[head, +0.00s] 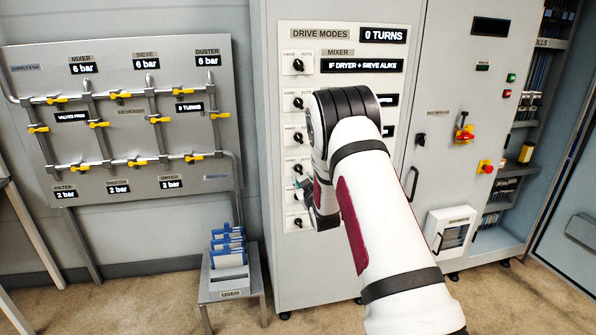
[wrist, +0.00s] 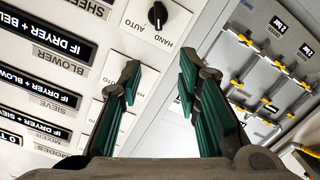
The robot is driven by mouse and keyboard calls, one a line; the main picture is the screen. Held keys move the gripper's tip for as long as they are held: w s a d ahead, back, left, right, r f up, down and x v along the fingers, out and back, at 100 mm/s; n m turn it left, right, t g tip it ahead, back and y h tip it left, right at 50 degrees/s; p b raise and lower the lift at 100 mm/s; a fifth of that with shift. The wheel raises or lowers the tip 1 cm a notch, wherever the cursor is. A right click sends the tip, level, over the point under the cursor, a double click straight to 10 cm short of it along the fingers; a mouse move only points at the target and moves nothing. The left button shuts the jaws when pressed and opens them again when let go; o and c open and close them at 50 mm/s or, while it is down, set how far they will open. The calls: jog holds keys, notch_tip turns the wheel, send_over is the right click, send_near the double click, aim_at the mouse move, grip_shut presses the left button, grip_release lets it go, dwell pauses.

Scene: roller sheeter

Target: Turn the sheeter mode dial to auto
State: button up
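The sheeter dial (wrist: 157,15) is a black knob on a white plate marked HAND and AUTO, at the top of the wrist view, which is roughly upside down. The sheeter label (wrist: 88,8) is partly cut off beside it. In the head view the dial appears to be the fourth one down (head: 297,169). My gripper (wrist: 159,72) is open and empty, its green-padded fingers apart and short of the dial in the picture. In the head view my arm hides most of the gripper.
Other mode dials, such as the mixer dial (head: 298,65), stand in the same column. An air panel (head: 130,120) with yellow valves is at left. A stand (head: 238,287) with blue-edged cards is below. A red-and-yellow switch (head: 464,134) is at right.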

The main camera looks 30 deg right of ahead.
aim_at(298, 169)
jog(key=shift+n+t, duration=0.3)
jog(key=shift+t, duration=0.2)
jog(key=w+d+f, duration=0.1)
jog(key=w, duration=0.3)
jog(key=w+d+f+b, duration=0.1)
jog(key=w+d, duration=0.1)
jog(key=w, duration=0.2)
jog(key=w+d+f, duration=0.1)
jog(key=w+d, duration=0.1)
jog(key=w, duration=0.3)
jog(key=shift+d+f, duration=0.1)
jog(key=shift+f, duration=0.05)
grip_shut()
